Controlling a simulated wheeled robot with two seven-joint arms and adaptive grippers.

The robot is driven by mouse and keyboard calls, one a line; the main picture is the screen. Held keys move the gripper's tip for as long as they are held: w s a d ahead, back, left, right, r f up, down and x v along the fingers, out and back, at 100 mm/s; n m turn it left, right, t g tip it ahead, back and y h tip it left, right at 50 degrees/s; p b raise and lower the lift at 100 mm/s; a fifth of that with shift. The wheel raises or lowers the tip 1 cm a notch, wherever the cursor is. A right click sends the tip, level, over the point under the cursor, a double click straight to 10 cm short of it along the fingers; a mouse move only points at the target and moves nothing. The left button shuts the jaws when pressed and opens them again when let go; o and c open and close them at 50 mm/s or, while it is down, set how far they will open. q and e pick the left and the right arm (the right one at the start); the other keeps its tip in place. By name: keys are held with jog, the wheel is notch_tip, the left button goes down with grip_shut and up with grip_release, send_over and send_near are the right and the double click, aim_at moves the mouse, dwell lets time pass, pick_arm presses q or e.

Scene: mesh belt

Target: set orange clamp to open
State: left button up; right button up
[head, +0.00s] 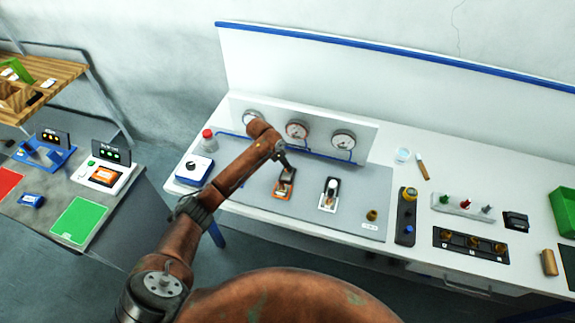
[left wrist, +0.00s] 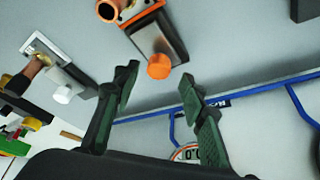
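The orange clamp (head: 283,189) sits on the grey panel of the white bench, below the gauges. In the left wrist view it shows at the top (left wrist: 150,33), with an orange edge, a dark body and a round orange tip (left wrist: 159,67). My left gripper (head: 287,168) is above the clamp and partly covers it in the head view. In the left wrist view its two fingers (left wrist: 160,85) are spread, with the orange tip seen between them. I cannot tell whether they touch it. My right gripper is not in view.
A similar white clamp (head: 329,194) stands to the right on the panel. Round gauges (head: 297,129) and a blue pipe (head: 330,157) line the back. A white-and-blue box (head: 194,169) and a red-capped bottle (head: 208,138) stand at the left.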

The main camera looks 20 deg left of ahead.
pick_arm(q)
jog(key=v, duration=1)
jog(key=shift+r, duration=0.15)
jog(key=shift+s, duration=0.15)
